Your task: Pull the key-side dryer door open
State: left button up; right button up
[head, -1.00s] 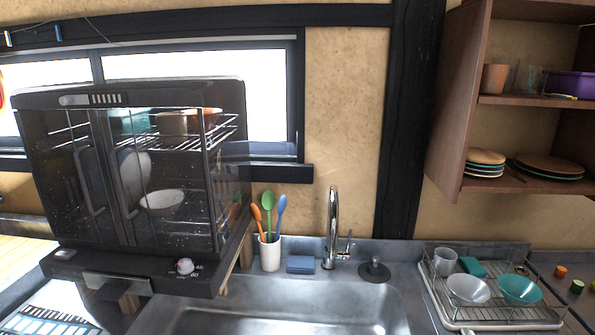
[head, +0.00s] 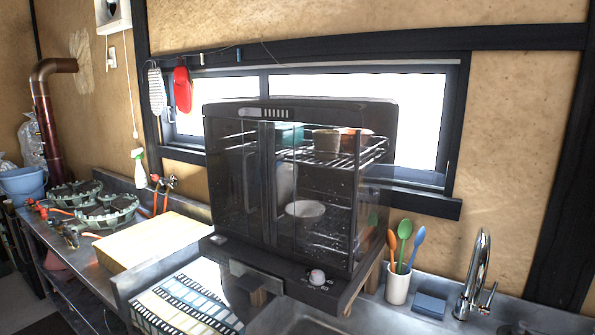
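The dryer (head: 330,110) is a dark cabinet with see-through double doors, near the middle of the head view. Its left door (head: 230,190) and right door (head: 335,235) both look shut, with upright handles near the centre seam. Bowls and pots show on racks inside. A light knob (head: 317,277) is on the base below the right door. I cannot make out a key, so I cannot tell which door is the key-side one. Neither of my grippers is in view.
A cup of coloured spoons (head: 397,288), a blue sponge (head: 430,306) and a faucet (head: 475,275) stand right of the dryer. A yellow board (head: 150,243) and gas burners (head: 105,212) are to the left. A patterned mat (head: 185,305) lies in front.

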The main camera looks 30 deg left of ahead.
aim_at(234, 177)
jog(key=u, duration=1.25)
jog(key=j, duration=0.25)
